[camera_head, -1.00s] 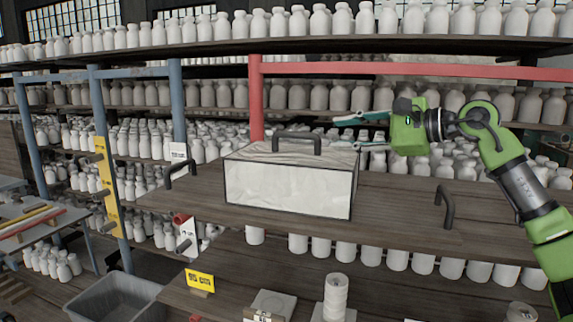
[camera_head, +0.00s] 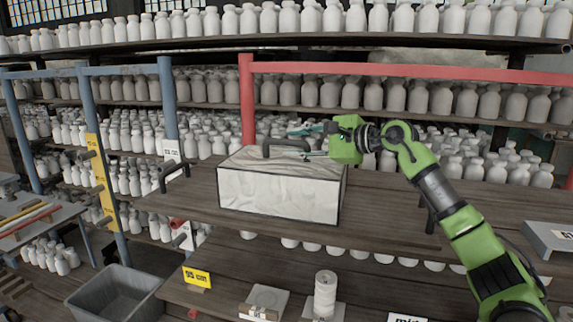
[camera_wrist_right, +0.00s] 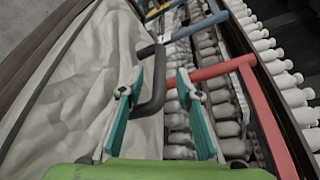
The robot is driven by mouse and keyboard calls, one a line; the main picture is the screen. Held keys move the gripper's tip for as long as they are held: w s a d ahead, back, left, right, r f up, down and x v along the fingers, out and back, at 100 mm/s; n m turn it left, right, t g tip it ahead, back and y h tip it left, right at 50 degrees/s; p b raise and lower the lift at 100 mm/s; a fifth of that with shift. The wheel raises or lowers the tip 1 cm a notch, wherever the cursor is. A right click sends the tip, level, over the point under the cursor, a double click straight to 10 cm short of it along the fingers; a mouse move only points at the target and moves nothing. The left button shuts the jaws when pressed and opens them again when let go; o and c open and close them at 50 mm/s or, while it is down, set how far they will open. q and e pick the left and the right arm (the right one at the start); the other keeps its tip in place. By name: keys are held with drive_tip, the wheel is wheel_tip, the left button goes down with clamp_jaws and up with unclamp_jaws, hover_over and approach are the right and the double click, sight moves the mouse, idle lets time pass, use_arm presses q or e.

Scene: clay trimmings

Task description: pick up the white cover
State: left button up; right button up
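The white cover (camera_head: 278,194) is a box-like shape with pale creased sides, dark edges and a wood-grained top, sitting on the wooden table. A dark bar handle (camera_head: 266,151) stands on its top. My right gripper (camera_head: 300,143) is at the handle's right end, above the cover's top. In the right wrist view its teal fingers (camera_wrist_right: 155,88) are spread, with the dark handle (camera_wrist_right: 157,72) between them, nearer the left finger. I cannot tell if that finger touches it. The cover's pale surface (camera_wrist_right: 75,85) fills the left of that view. My left gripper is out of view.
The wooden table (camera_head: 390,215) has free room right of the cover. A red post (camera_head: 247,105) rises behind it, and shelves of white bottles (camera_head: 330,95) fill the background. A lower shelf holds a white spool (camera_head: 325,292) and a yellow sign (camera_head: 197,277). A grey bin (camera_head: 112,300) stands lower left.

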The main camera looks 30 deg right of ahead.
drive_tip(key=shift+x, duration=1)
drive_tip(key=shift+s, duration=0.1)
clamp_jaws()
